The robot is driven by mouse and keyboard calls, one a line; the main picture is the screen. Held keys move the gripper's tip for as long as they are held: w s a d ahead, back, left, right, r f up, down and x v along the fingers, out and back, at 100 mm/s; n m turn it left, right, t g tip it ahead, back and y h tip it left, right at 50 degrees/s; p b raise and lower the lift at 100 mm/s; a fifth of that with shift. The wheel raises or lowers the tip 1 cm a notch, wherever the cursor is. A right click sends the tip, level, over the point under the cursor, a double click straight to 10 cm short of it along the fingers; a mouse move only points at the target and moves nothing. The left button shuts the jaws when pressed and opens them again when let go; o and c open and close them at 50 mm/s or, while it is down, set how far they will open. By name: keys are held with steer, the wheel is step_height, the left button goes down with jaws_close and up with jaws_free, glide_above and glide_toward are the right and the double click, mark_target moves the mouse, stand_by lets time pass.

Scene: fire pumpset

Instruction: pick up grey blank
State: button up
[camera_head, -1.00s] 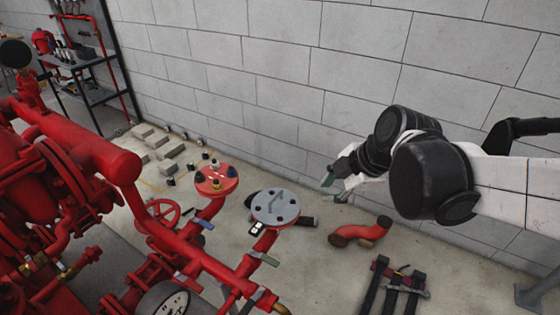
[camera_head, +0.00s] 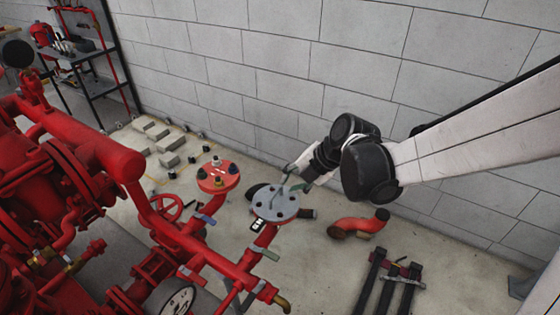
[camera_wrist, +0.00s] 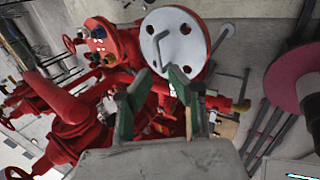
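The grey blank (camera_head: 270,207) is a round grey disc with bolt holes and a raised handle on top. It sits on the upright end of a red pipe in the head view. In the wrist view, the blank (camera_wrist: 181,28) is beyond my fingertips, its handle running toward the gap between them. My gripper (camera_head: 295,182) is just above the blank's handle at its upper right side. In the wrist view my gripper (camera_wrist: 156,80) has its two green-padded fingers apart, with nothing clearly held. Whether a finger touches the handle cannot be told.
A red flange (camera_head: 217,180) with studs stands left of the blank. Red pump piping (camera_head: 110,150) fills the left. A loose red elbow (camera_head: 358,226) and dark rails (camera_head: 388,280) lie on the floor at right. The block wall (camera_head: 300,60) is behind.

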mark_target(276, 193)
steer(key=shift+x, duration=4.15)
steer(key=shift+a+r, duration=0.1)
steer(key=shift+a, duration=0.05)
steer(key=shift+c, duration=0.5)
jaws_close()
